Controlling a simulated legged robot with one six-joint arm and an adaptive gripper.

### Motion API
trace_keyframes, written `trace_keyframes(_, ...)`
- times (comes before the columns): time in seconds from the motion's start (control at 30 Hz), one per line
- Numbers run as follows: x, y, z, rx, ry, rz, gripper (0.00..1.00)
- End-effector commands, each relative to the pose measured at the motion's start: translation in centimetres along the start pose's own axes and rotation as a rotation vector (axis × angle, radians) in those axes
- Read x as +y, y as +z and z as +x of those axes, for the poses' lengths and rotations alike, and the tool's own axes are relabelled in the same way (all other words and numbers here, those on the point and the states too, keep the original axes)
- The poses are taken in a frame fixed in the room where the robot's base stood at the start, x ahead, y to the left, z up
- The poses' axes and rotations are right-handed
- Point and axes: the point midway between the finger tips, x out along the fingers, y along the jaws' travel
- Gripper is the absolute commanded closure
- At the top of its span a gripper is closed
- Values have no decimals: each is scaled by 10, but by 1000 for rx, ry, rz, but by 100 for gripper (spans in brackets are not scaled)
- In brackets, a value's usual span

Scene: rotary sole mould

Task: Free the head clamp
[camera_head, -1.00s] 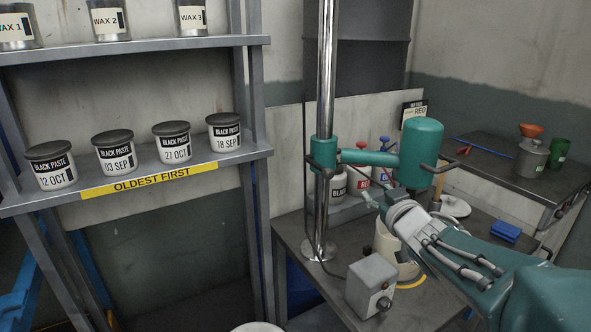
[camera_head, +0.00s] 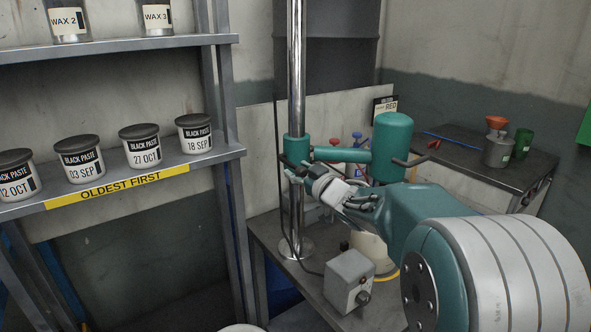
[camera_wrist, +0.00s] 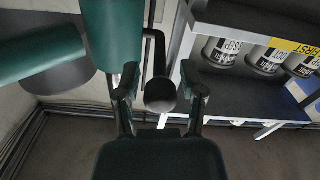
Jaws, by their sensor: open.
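The teal mixer head (camera_head: 391,140) hangs on a side arm from a teal clamp collar (camera_head: 296,148) around the upright chrome post (camera_head: 297,60). A dark clamp handle (camera_wrist: 161,95) with a round end shows between my fingers in the wrist view. My gripper (camera_head: 291,174) is at the front of the collar, at about its lower edge. In the wrist view my gripper (camera_wrist: 160,78) is open, one finger on each side of the handle. I cannot tell whether either finger touches it. My arm hides part of the bench below the head.
A grey control box (camera_head: 348,280) and a pale pot (camera_head: 372,250) stand on the bench under the head. A shelf (camera_head: 110,192) with several black paste tubs is at left. A side table (camera_head: 470,165) holds a grey can (camera_head: 498,150) and green cup.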

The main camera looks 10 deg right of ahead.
Motion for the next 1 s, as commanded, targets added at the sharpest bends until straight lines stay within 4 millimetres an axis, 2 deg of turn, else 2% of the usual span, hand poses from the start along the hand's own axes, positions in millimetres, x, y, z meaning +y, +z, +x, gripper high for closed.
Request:
trace_keyframes(0.13, -1, 0, 11, 0, -1, -1, 47)
trace_keyframes(0.4, 0, 0, 12, 0, 0, 0, 47)
trace_keyframes(0.47, 0, 0, 12, 0, 0, 0, 74)
trace_keyframes(0.5, 0, 0, 12, 0, 0, 0, 92)
trace_keyframes(0.53, 0, 0, 12, 0, 0, 0, 100)
trace_keyframes(0.83, 2, -1, 10, -7, -1, 1, 100)
trace_keyframes(1.0, 14, -1, 4, -37, -2, 0, 100)
